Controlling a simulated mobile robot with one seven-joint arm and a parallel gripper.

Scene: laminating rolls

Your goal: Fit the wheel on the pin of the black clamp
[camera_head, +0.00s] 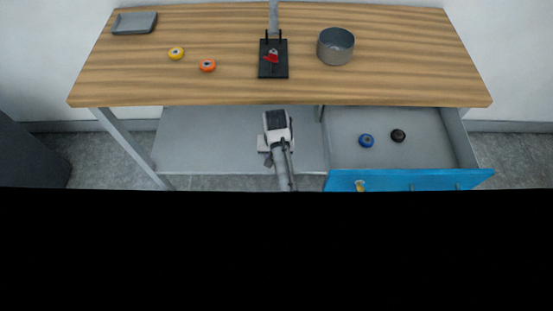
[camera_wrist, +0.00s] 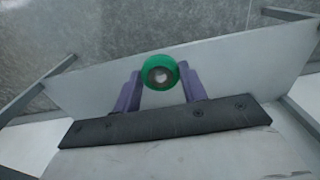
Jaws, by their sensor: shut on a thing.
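In the wrist view, my gripper (camera_wrist: 160,80) has its two purple fingers shut on a green wheel (camera_wrist: 161,58), with its round face and centre hole towards the camera. In the head view, my arm is in front of the table, over the lower shelf; the fingers and the green wheel cannot be made out there. The black clamp (camera_head: 267,71) stands at the back middle of the wooden table, with a dark flat base, upright posts and a red part on it. Its pin is too small to tell clearly. My gripper is well apart from it.
On the table (camera_head: 130,85) are a yellow wheel (camera_head: 176,53), an orange wheel (camera_head: 207,65), a grey tray (camera_head: 135,23) and a grey pot (camera_head: 335,46) right of the clamp. The open blue-fronted drawer (camera_head: 430,180) holds a blue wheel (camera_head: 366,140) and a black wheel (camera_head: 398,136). The table's front is clear.

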